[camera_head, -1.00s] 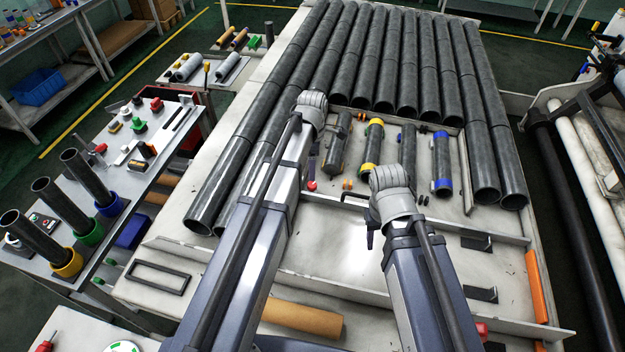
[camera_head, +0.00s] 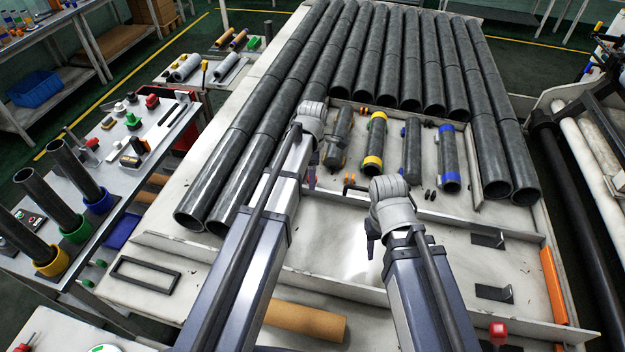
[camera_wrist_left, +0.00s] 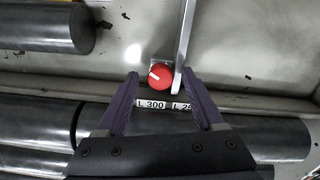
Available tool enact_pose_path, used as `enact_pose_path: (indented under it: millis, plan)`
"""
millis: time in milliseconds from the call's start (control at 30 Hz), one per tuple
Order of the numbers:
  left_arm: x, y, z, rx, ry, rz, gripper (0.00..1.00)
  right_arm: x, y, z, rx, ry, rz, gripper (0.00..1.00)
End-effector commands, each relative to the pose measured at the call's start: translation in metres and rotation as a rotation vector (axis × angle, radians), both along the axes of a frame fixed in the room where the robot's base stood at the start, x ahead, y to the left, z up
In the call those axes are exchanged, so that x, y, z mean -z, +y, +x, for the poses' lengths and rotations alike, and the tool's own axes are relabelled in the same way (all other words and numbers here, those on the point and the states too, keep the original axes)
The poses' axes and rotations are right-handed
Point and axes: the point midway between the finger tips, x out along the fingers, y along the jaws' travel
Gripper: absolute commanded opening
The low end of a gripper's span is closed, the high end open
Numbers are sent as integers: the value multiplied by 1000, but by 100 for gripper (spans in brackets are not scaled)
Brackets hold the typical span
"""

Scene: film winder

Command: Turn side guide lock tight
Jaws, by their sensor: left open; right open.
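The side guide lock is a round red knob (camera_wrist_left: 161,76) with a white mark pointing left and slightly up. It sits beside an upright metal side guide plate (camera_wrist_left: 185,40) in the left wrist view. My left gripper (camera_wrist_left: 160,79) is open, with its purple fingertips at either side of the knob in the picture; I cannot tell whether they touch it. In the head view my left gripper (camera_head: 313,155) hangs over the table, its fingers mostly hidden by the wrist. My right gripper (camera_head: 371,240) is open and empty over the tray area, apart from other objects.
Long dark tubes (camera_head: 270,110) cover the back and left of the table. Short rollers with yellow (camera_head: 374,145) and blue (camera_head: 449,160) bands lie beyond my grippers. Label strips (camera_wrist_left: 155,104) show near the knob. A cardboard tube (camera_head: 305,320) lies in front.

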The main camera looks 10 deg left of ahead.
Motion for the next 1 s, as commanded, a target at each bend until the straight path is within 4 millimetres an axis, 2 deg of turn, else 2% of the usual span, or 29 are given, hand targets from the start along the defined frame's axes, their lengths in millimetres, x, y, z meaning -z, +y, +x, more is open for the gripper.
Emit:
enact_pose_path:
  millis: [233, 833, 1000]
  plan:
    - [0, 0, 0, 0, 0, 0, 68, 0, 0, 0, 0, 0, 0, 50]
    - [0, 0, 0, 0, 0, 0, 1, 0, 0, 0, 0, 0, 0, 50]
    - [0, 0, 0, 0, 0, 0, 0, 0, 0, 0, 0, 0, 0, 50]
